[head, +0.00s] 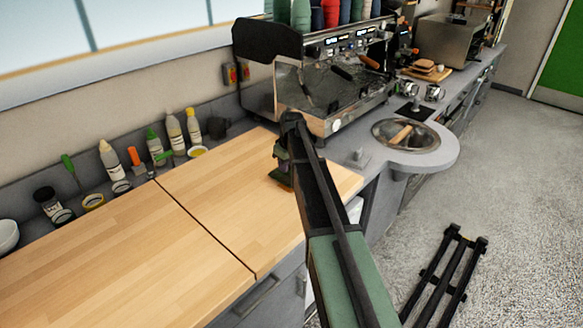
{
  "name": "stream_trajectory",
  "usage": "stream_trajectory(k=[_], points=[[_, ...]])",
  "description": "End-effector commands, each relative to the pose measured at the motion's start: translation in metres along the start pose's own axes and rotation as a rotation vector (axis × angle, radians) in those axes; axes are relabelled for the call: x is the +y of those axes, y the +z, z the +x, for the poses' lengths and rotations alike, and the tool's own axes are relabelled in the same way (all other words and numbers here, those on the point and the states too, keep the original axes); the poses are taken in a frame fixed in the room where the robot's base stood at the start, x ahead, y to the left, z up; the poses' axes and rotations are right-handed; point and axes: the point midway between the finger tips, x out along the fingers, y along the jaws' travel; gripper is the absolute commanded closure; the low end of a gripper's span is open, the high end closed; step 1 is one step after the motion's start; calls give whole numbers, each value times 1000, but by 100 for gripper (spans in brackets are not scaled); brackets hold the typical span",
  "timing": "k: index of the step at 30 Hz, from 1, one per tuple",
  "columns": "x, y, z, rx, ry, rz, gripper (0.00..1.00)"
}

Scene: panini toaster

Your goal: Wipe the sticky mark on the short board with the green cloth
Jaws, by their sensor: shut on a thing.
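The short board (215,200) is the right one of two pale wooden boards on the counter. My gripper (283,168) points down over the right back part of the short board, partly hidden by my arm. It is shut on the green cloth (277,181), a small dark green and brownish patch at the board's surface. I cannot tell whether the cloth presses on the wood. No sticky mark shows on the visible wood; it may be hidden behind my arm or under the cloth.
The longer board (95,255) lies to the left, past a dark seam. Bottles (174,132) and small jars line the wall. An espresso machine (325,90) stands behind my gripper. A round sink (405,134) is to the right. The short board's front left is clear.

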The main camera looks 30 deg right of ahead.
Motion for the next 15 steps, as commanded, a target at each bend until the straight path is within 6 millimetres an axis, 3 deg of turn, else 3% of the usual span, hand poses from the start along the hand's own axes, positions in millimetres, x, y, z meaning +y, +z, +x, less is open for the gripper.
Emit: stream_trajectory(k=[10, 15], points=[[0, 2, 0, 0, 0, 0, 100], [-1, 15, -2, 0, 0, 1, 100]])
